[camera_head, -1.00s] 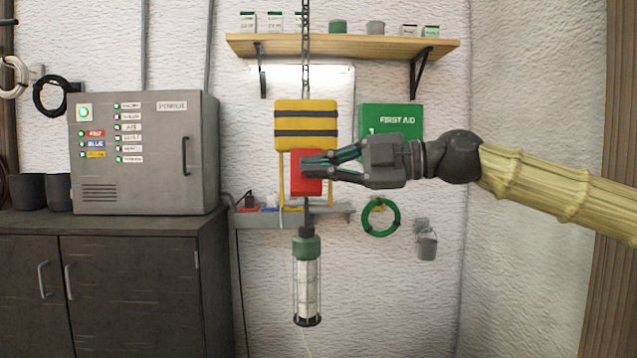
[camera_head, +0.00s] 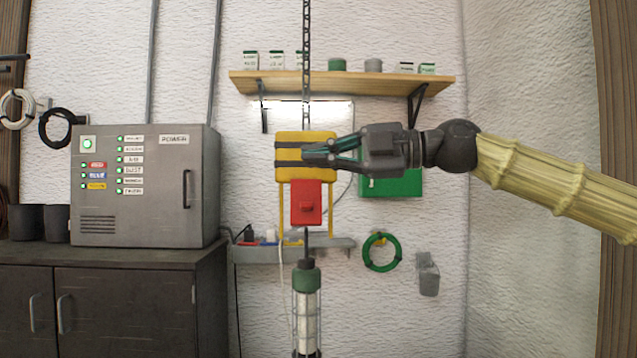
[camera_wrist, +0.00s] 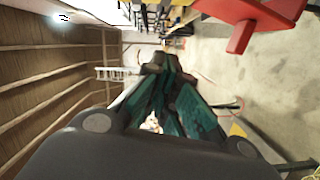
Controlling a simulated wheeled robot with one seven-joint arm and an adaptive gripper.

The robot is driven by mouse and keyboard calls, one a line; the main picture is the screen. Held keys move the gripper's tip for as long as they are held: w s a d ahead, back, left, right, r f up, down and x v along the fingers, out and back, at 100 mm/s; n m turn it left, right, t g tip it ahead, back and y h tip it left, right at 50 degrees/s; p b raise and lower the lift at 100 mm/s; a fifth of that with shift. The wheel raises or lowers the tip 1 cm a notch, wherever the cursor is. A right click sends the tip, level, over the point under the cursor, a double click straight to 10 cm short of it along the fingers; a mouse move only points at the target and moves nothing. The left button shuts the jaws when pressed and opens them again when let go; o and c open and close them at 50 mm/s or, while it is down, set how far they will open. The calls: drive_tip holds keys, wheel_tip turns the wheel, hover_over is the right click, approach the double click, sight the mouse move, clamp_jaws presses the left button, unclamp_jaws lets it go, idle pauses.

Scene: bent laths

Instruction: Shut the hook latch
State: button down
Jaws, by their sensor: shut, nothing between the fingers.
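A red block (camera_head: 313,203) with a small red knob (camera_head: 307,207) hangs below a yellow block (camera_head: 291,177) with black bands, on a chain. I take the red part for the latch piece, but cannot tell whether the latch is shut. My gripper (camera_head: 308,153) is shut and empty, in front of the yellow block and above the red block. In the wrist view the gripper fingertips (camera_wrist: 160,66) are together, and the red part (camera_wrist: 262,18) shows at the upper right, apart from them. A green-capped caged lamp (camera_head: 307,305) hangs below the red block.
A wooden shelf (camera_head: 345,85) with small tins is above. A green first aid box (camera_head: 395,184) is behind my gripper. A grey power cabinet (camera_head: 145,220) stands on a dark cupboard at left. A small ledge (camera_head: 335,246) and green coil (camera_head: 381,267) are lower on the wall.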

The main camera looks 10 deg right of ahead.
drive_tip(key=shift+r, duration=1.1)
drive_tip(key=shift+f, duration=0.1)
